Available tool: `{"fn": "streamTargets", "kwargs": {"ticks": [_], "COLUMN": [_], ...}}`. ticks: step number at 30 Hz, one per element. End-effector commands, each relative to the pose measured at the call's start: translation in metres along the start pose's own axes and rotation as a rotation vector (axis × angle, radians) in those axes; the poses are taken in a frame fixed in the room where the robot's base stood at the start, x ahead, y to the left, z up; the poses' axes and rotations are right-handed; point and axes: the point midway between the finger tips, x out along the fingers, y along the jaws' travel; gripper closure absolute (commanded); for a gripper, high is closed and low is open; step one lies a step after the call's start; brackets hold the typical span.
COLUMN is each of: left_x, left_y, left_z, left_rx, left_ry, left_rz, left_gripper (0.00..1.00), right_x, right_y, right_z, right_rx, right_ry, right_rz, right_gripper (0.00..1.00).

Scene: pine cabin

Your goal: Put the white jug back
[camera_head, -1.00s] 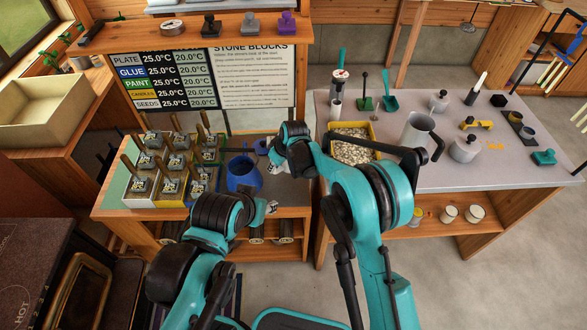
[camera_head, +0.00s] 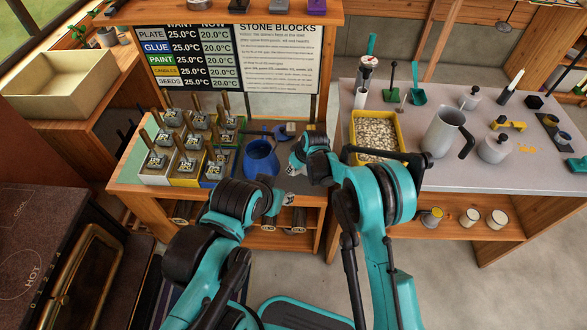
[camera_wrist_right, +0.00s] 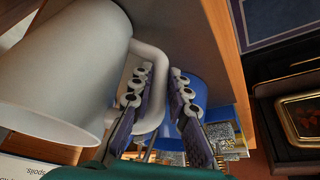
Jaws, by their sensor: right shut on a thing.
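In the right wrist view the white jug (camera_wrist_right: 65,70) fills the left side, close to the camera. My right gripper (camera_wrist_right: 158,75) has its two fingers on either side of the jug's white handle (camera_wrist_right: 152,60) and is shut on it. In the head view the right hand (camera_head: 297,165) is over the low bench, just right of the blue jug (camera_head: 262,158); my right arm seems to hide the white jug. My left gripper (camera_head: 287,198) is near the bench's front edge, small and partly covered, its opening unclear.
The low bench (camera_head: 150,190) holds crates of handled blocks (camera_head: 187,145) at left. The grey table (camera_head: 400,165) at right carries a yellow tray of pebbles (camera_head: 378,135), a grey jug (camera_head: 443,132) and a lidded pot (camera_head: 494,148). The stove (camera_head: 40,250) is at lower left.

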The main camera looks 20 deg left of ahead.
Motion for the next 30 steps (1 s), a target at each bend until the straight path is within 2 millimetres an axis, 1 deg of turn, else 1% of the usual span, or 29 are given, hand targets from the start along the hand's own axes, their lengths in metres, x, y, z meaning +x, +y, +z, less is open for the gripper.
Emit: {"fn": "streamTargets", "kwargs": {"ticks": [4, 5, 6, 7, 16, 19, 23, 30], "left_x": [0.003, 0.003, 0.002, 0.002, 0.002, -0.002, -0.008, -0.023], "left_y": [0.000, 0.000, 0.000, 0.000, 0.000, 0.000, 0.000, 0.000], "left_z": [0.002, 0.002, 0.002, 0.001, 0.001, -0.002, -0.006, -0.017], "left_rx": [0.000, 0.000, 0.000, 0.000, 0.000, 0.000, 0.000, 0.000], "left_ry": [0.000, 0.000, 0.000, 0.000, 0.000, 0.000, 0.000, 0.000], "left_rz": [0.000, 0.000, 0.000, 0.000, 0.000, 0.000, 0.000, 0.000], "left_gripper": [0.60, 0.60, 0.60, 0.60, 0.60, 0.60, 0.60, 0.60], "right_x": [0.003, 0.004, 0.003, 0.003, 0.002, -0.004, -0.026, -0.080], "right_y": [0.000, 0.000, 0.000, 0.000, 0.000, 0.000, 0.000, 0.000], "right_z": [0.001, 0.002, 0.001, 0.001, 0.001, -0.001, -0.001, -0.001], "right_rx": [0.000, 0.000, 0.000, 0.000, 0.000, 0.000, 0.001, 0.001], "right_ry": [0.001, 0.000, 0.000, 0.000, 0.000, 0.000, 0.000, 0.000], "right_rz": [0.001, 0.000, 0.000, 0.000, 0.000, 0.000, 0.000, 0.000], "right_gripper": [1.00, 0.81, 0.71, 0.63, 0.63, 0.63, 0.63, 0.63]}}
